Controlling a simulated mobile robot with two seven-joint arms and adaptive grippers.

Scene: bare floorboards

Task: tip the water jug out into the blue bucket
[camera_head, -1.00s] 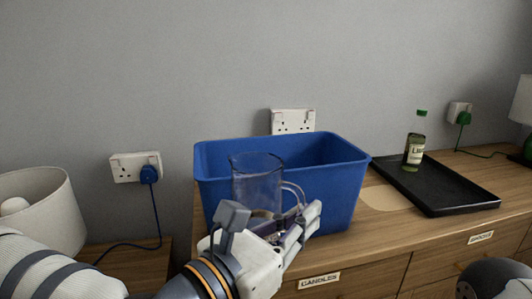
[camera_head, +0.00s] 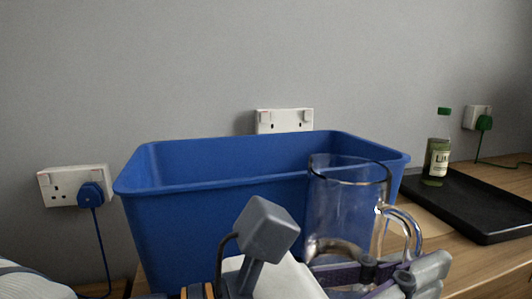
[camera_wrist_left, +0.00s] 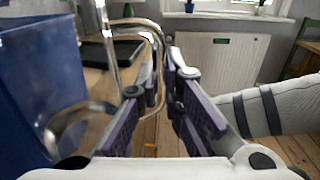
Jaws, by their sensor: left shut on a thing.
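A clear glass jug (camera_head: 343,212) stands upright in the head view, in front of the right part of the blue bucket (camera_head: 190,232). Its rim is slightly above the bucket's near rim. I cannot make out the water level. My left gripper (camera_head: 385,277) is shut on the jug's handle side, low down. The left wrist view shows the gripper's pads (camera_wrist_left: 172,100) beside the glass handle (camera_wrist_left: 152,38), with the bucket (camera_wrist_left: 32,75) at the left. The bucket's inner floor is hidden. My right gripper is not in view.
A black tray (camera_head: 480,212) with a green-capped bottle (camera_head: 437,160) on it lies right of the bucket on the wooden top. Wall sockets (camera_head: 284,121) are behind the bucket. A blue plug (camera_head: 92,194) with a hanging cable is at the left.

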